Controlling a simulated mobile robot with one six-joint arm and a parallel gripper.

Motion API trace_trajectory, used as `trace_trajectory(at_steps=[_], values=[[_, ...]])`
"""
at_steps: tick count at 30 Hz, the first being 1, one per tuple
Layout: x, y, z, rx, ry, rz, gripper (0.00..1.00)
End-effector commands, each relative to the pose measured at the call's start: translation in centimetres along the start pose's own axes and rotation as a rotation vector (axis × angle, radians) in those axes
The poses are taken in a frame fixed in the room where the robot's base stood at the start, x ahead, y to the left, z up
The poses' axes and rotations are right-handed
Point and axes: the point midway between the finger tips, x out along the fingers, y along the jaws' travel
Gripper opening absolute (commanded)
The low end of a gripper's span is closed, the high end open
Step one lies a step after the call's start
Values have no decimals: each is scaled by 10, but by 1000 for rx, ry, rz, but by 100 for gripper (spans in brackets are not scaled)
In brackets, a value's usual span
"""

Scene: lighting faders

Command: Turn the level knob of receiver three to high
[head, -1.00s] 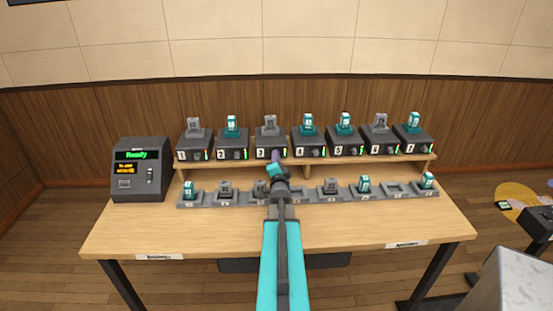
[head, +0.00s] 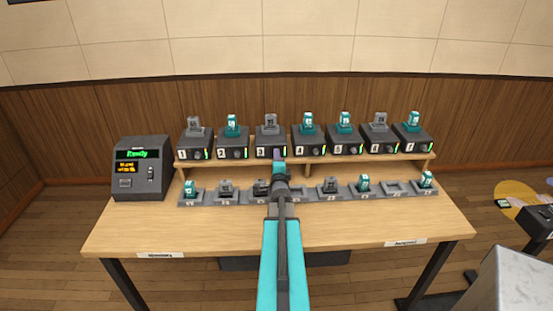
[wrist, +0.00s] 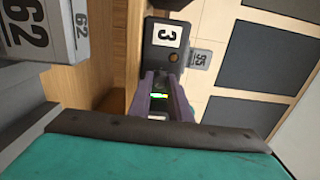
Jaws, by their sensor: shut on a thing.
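Receiver three (head: 270,144) is a dark box on the raised shelf, with a grey block on top. In the wrist view its front (wrist: 165,38) carries a white label "3" and shows sideways. My gripper (wrist: 159,88) has its two purple fingers at the front of receiver three, shut around the knob area. The level knob is hidden between the fingers. In the head view my gripper (head: 277,155) meets the right part of the receiver's front.
Receivers two (head: 232,146) and four (head: 308,144) stand close on either side along the shelf (head: 320,160). Below is a row of grey slots (head: 207,200) with several blocks. A dark console (head: 140,168) reading "Ready" stands at the left.

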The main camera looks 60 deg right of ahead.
Motion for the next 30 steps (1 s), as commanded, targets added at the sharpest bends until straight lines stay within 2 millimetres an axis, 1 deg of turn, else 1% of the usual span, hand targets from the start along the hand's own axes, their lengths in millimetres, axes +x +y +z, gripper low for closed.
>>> trace_trajectory(at_steps=[3, 4, 6, 7, 20, 26, 30], values=[[1, -2, -2, 2, 3, -4, 0], [1, -2, -2, 2, 3, -4, 21], [1, -2, -2, 1, 2, -3, 33], [1, -2, -2, 1, 2, -3, 36], [-2, 0, 0, -1, 0, -1, 36], [-12, 0, 0, -1, 0, -1, 36], [-24, 0, 0, -1, 0, -1, 36]])
